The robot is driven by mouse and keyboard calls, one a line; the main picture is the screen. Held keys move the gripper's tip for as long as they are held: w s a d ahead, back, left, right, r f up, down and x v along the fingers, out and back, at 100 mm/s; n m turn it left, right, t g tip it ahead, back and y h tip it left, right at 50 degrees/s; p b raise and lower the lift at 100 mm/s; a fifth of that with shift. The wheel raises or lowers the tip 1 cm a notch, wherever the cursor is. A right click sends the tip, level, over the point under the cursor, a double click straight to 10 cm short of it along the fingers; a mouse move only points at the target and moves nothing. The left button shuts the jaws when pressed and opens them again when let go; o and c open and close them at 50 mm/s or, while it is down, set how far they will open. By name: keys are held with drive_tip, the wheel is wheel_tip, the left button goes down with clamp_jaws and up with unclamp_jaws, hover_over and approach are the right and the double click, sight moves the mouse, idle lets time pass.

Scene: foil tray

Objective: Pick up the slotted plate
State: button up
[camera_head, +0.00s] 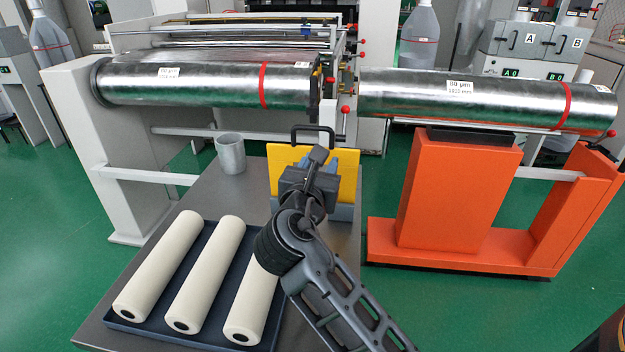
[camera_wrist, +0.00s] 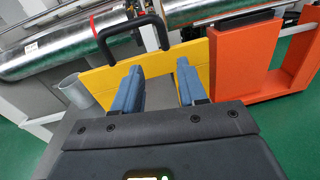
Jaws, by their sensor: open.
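The slotted plate (camera_head: 350,172) is a yellow upright panel with a black handle (camera_head: 315,128) above its top edge. It stands in a grey-blue base (camera_head: 343,212) at the right end of the metal table. In the wrist view the plate (camera_wrist: 98,82) lies beyond my fingers, with the handle (camera_wrist: 128,30) above them. My gripper (camera_head: 318,166) is in front of the plate and hides its middle. In the wrist view its two blue fingers (camera_wrist: 159,72) are apart with nothing between them. I cannot tell whether the fingertips touch the plate.
A dark tray (camera_head: 214,232) with three cream rolls (camera_head: 205,270) lies at the front left of the table. A grey cup (camera_head: 231,154) stands behind it. Metal rollers (camera_head: 210,85) run behind the table. An orange stand (camera_head: 458,195) is to the right.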

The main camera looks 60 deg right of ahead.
sight(330, 139)
drive_tip(key=shift+s+d+r+g+h, duration=0.1)
drive_tip(key=shift+d+r+g+h, duration=0.1)
drive_tip(key=shift+d+r+g, duration=0.3)
drive_tip(key=shift+s+d+r+g+h, duration=0.1)
drive_tip(key=shift+d+r+g+h, duration=0.15)
drive_tip(key=shift+r, duration=0.3)
drive_tip(key=shift+d+r, duration=0.15)
drive_tip(key=shift+d, duration=0.2)
drive_tip(key=shift+w+d+p, duration=0.15)
drive_tip(key=shift+w+d, duration=0.1)
drive_tip(key=shift+d, duration=0.9)
drive_tip(key=shift+w+d+p, duration=0.15)
drive_tip(key=shift+w+d, duration=0.15)
drive_tip(key=shift+d, duration=0.9)
drive_tip(key=shift+w+d+p, duration=0.15)
drive_tip(key=shift+w+d, duration=0.1)
drive_tip(key=shift+d, duration=0.9)
drive_tip(key=shift+c, duration=0.2)
clamp_jaws()
